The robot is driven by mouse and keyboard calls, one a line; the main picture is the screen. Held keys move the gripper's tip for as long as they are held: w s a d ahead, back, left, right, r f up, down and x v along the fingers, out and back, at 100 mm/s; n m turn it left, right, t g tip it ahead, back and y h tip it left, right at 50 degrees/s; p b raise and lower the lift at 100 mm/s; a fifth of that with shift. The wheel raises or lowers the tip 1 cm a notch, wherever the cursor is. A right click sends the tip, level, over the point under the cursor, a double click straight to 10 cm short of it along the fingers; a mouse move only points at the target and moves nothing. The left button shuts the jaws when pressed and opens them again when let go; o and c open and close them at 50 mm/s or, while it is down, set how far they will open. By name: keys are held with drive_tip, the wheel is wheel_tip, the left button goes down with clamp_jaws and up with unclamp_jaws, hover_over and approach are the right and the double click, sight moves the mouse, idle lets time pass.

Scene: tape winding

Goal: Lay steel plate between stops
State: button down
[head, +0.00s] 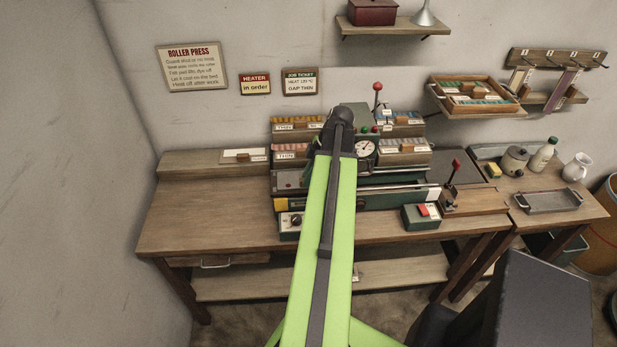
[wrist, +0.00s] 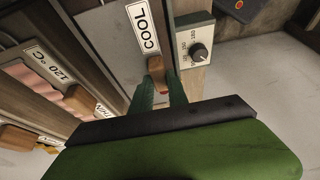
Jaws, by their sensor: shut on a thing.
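In the wrist view a grey plate (wrist: 118,48) carries a white label reading COOL and a small wooden knob (wrist: 156,68). It looks like the steel plate. The two dark green fingers of my gripper (wrist: 162,92) are shut around the knob. The plate's lower end is hidden behind my gripper. In the head view my green arm reaches to the roller press (head: 380,199) on the bench and hides the gripper. I cannot make out the stops in either view.
A dial box (wrist: 192,46) stands close right of the plate. Wooden-handled blocks labelled 120 °C (wrist: 56,68) lie left. The wooden bench (head: 200,215) is clear at its left, below a ledge with a labelled plate (head: 244,155).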

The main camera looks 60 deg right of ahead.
drive_tip(key=shift+f, duration=0.2)
drive_tip(key=c, duration=1.3)
unclamp_jaws()
drive_tip(key=shift+r+p, duration=0.45)
drive_tip(key=shift+r, duration=0.1)
drive_tip(key=p+v, duration=1.1)
drive_tip(key=v, duration=0.1)
